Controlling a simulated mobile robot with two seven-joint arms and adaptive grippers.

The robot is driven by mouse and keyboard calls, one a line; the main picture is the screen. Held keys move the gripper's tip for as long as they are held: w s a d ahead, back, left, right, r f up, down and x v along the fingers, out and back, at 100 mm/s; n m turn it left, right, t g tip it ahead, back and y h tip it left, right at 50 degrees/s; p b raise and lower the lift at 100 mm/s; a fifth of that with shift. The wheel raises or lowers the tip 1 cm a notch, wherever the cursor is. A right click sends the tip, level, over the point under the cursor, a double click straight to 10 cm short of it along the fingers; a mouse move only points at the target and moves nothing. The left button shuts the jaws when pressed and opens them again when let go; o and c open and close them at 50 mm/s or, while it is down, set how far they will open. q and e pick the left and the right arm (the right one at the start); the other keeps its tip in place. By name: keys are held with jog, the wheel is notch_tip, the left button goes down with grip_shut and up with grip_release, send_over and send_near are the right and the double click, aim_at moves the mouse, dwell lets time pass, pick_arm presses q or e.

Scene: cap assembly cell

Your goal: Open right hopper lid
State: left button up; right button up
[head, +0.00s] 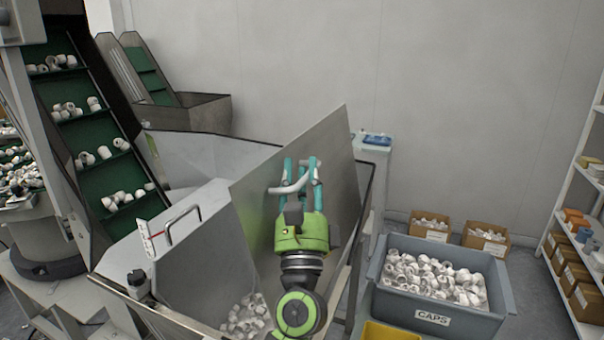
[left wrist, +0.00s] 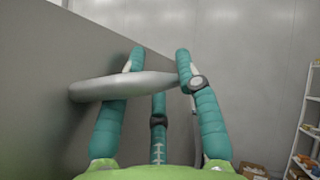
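The right hopper lid (head: 335,150) is a grey metal panel, raised and tilted steeply, with its edge leaning to the upper right. Caps (head: 248,315) show inside the hopper opening below it, beside my arm. My left gripper (head: 300,170) is at the lid's handle (head: 284,189), its teal fingers around the bar. In the left wrist view the handle (left wrist: 105,90) runs across the fingers (left wrist: 160,65) and meets the right finger. The lid's surface (left wrist: 50,110) fills the left side there. How firmly the fingers close on the bar is unclear. My right gripper is out of view.
A second metal cover with a handle (head: 183,222) lies left of the raised lid. Green conveyors (head: 85,130) rise at the left. A grey bin of caps (head: 490,315), cardboard boxes (head: 430,217) and a shelf (head: 560,225) stand right. The back wall is bare.

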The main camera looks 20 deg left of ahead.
pick_arm(q)
jog(key=shift+s+d+f, duration=0.1)
jog(key=shift+s+f, duration=0.15)
jog(key=shift+f, duration=0.2)
jog(key=v, duration=1.1)
jog(key=shift+s+r, duration=0.15)
jog(key=shift+r, duration=0.1)
jog(key=b+v, duration=0.6)
jog(key=v, duration=0.2)
jog(key=shift+a+f, duration=0.2)
jog(key=shift+a, duration=0.1)
